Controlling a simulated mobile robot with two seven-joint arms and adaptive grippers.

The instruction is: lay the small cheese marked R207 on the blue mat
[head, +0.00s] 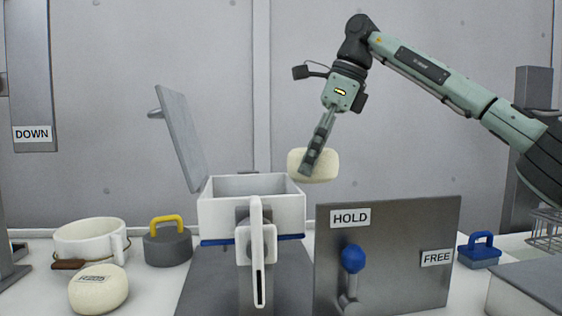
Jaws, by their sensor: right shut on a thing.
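My right gripper (309,170) is shut on a pale cream cheese (327,167) and holds it in the air, above and just right of the white box. No mark can be read on the held cheese. A second small cheese (98,292) lies on the table at the lower left; it bears a label too small to read surely. A thin blue strip (215,242) shows under the white box; I cannot tell whether it is the mat. No other blue mat is clear in view. My left gripper is not in view.
The white box (225,216) is open, its grey lid (182,138) raised. A panel (420,225) marked HOLD and FREE carries a blue-knobbed lever (352,260). A white pot (88,240), a yellow-handled weight (167,247) and a blue-handled block (480,252) stand around.

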